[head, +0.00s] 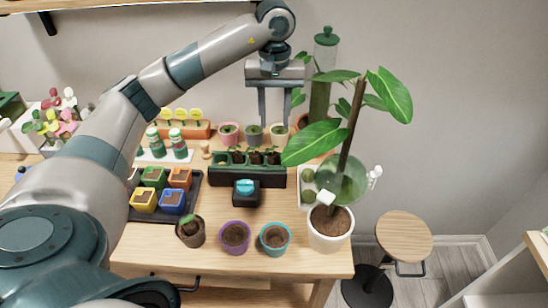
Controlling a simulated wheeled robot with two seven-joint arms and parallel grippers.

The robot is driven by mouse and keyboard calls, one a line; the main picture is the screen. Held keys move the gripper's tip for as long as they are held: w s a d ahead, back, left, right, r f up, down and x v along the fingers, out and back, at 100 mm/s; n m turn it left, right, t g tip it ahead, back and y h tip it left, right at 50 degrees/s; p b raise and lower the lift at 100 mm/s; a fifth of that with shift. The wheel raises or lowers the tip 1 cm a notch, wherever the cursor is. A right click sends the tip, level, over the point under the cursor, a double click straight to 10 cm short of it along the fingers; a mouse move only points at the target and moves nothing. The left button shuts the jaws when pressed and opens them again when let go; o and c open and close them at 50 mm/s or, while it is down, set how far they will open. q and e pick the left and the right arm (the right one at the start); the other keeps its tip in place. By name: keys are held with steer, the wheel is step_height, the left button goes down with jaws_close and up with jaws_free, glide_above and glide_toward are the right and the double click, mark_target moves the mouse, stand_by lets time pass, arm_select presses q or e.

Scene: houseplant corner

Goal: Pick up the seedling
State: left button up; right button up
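Several small seedlings (254,156) stand in a dark green tray (232,177) in the middle of the table. Another small green plant (190,219) grows in a brown pot (190,236) near the front edge. I cannot tell which one is the task's seedling. My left gripper (276,112) points down above the back of the table, over and behind the tray. Its two fingers are apart with nothing visible between them. My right gripper is not in view.
A tall leafy plant in a white pot (330,232) stands on the right, its leaves near my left gripper. Purple (235,237) and teal (274,239) soil pots stand in front. A black box with a teal top (245,189) sits before the tray. A stool (404,236) stands right.

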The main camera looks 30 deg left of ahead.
arm_select(q)
steer(key=p, duration=0.2)
glide_above(273, 154)
steer(key=f, duration=0.5)
steer(key=shift+d, duration=0.2)
steer(key=shift+f, duration=0.6)
steer(key=shift+s+f+p, duration=0.1)
steer(key=shift+f+p, duration=0.75)
steer(key=shift+p, duration=0.05)
step_height(273, 154, down, 2)
steer(key=shift+a+p, duration=0.1)
steer(key=shift+p, duration=0.5)
steer(key=shift+f, duration=0.75)
steer(key=shift+c, duration=0.3)
steer(key=c, duration=0.7)
